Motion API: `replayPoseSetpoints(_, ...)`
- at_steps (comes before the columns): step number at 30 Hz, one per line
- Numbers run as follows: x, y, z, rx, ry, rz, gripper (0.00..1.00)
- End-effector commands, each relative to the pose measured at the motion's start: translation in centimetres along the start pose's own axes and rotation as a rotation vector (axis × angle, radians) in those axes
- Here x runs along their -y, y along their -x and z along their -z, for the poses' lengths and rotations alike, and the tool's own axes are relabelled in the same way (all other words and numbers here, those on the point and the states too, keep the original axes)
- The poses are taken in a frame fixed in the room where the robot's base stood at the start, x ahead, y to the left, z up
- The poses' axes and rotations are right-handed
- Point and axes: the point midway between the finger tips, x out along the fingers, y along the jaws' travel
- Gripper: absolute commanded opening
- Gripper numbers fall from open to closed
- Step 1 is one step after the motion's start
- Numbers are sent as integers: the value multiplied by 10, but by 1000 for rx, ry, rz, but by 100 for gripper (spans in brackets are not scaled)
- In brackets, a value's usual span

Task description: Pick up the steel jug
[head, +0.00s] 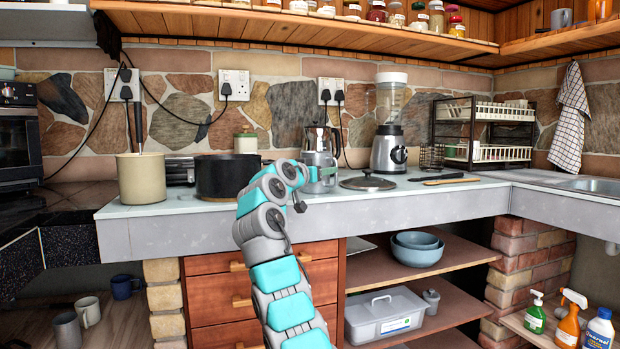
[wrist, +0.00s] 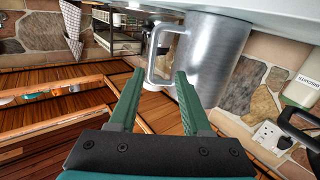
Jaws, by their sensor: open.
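The steel jug (wrist: 219,55) fills the upper middle of the wrist view, upside down in that picture, with its loop handle (wrist: 152,58) toward my gripper. My gripper (wrist: 158,76) is open. Its two green fingers point at the handle, whose near end shows between the fingertips. I cannot tell whether they touch it. In the head view the jug (head: 319,178) stands upright on the counter, just right of my arm's end, which hides part of it. My fingers are not clearly seen there.
A dark pot (head: 222,178) stands left of my arm on the counter (head: 420,192). A moka pot (head: 316,138) is close behind the jug. A pan lid (head: 368,183) lies to the right, a blender (head: 388,150) behind it. A wooden shelf (head: 300,27) hangs above.

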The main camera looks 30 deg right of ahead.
Motion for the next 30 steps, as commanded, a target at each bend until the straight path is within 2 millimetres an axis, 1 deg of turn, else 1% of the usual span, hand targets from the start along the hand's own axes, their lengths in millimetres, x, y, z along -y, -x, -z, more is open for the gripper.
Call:
replayPoseSetpoints(1,-6,-4,-4,-3,-20,-7,48)
replayPoseSetpoints(6,-18,-8,-3,-18,-61,-19,48)
replayPoseSetpoints(8,-19,-10,-3,-19,-64,-21,48)
replayPoseSetpoints(16,-18,-34,-2,-15,-61,-20,48)
replayPoseSetpoints(20,-20,-43,2,-19,-61,-21,48)
replayPoseSetpoints(26,-21,-63,9,-17,-62,-21,48)
replayPoseSetpoints(30,-21,-78,7,-16,-60,-22,48)
